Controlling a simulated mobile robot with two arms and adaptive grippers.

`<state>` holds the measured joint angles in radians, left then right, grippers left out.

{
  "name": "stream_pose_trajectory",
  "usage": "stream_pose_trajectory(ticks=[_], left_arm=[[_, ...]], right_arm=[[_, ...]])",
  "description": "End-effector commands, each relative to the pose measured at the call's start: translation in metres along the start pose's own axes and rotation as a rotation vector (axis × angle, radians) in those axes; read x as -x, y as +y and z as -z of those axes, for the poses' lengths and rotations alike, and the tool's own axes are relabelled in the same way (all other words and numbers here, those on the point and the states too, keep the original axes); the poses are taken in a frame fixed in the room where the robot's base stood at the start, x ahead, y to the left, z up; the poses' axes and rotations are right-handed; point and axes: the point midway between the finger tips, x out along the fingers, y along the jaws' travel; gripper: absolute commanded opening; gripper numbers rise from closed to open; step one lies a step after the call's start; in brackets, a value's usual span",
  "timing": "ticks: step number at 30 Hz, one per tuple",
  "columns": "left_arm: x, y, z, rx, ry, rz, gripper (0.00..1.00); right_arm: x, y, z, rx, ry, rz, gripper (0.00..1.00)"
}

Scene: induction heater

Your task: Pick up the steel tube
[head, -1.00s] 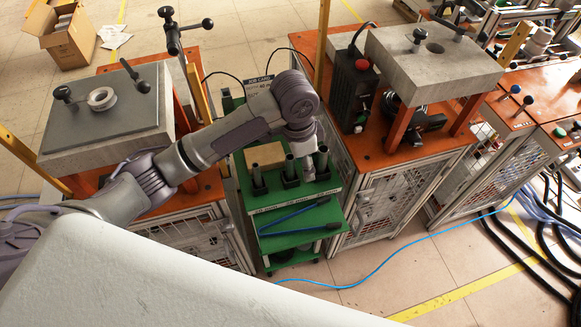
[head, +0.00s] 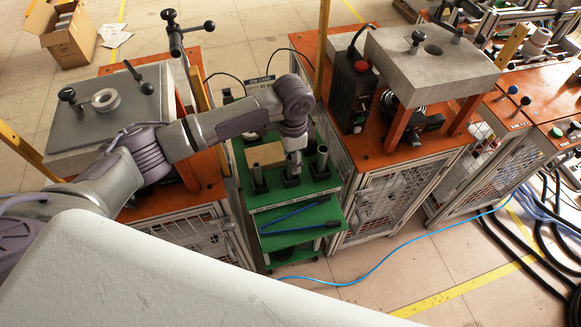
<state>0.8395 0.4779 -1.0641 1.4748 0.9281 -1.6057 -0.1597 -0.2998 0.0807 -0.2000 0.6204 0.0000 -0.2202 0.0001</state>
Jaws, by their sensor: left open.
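Several steel tubes stand upright in black holders on the green cart. The left tube (head: 258,176) and the right tube (head: 321,158) are in plain view. The middle tube (head: 291,172) is largely covered by my left gripper. My left gripper (head: 294,158) points down over the cart, right at the middle tube. It is open, but its fingers are small and partly hidden, so I cannot tell whether they are around the tube or just above it. My right gripper is not in view.
A wooden block (head: 265,154) lies on the cart beside the tubes. Blue rods (head: 292,216) lie on the shelf below. Orange-topped benches with a grey slab (head: 433,62) and a grey plate (head: 108,124) flank the cart. A blue cable (head: 376,266) crosses the floor.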

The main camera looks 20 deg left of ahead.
Motion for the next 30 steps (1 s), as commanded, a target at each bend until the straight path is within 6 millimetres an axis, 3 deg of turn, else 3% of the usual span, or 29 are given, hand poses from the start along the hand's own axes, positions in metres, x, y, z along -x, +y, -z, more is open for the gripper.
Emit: stream_pose_trajectory(ticks=[5,9,17,27,30], left_arm=[[-0.024,0.004,-0.008,0.001,-0.004,-0.002,0.55],[-0.041,0.003,-0.006,0.000,-0.002,-0.001,0.55],[-0.046,0.003,-0.006,-0.001,0.000,0.001,0.55],[-0.045,0.003,-0.006,0.000,0.000,0.001,0.01],[-0.045,0.003,-0.006,0.000,0.000,0.001,0.00]], right_arm=[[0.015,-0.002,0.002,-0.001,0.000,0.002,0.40],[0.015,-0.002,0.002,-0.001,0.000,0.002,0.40],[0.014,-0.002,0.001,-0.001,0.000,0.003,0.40],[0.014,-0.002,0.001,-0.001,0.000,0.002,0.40],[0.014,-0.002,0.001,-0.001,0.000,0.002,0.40]])
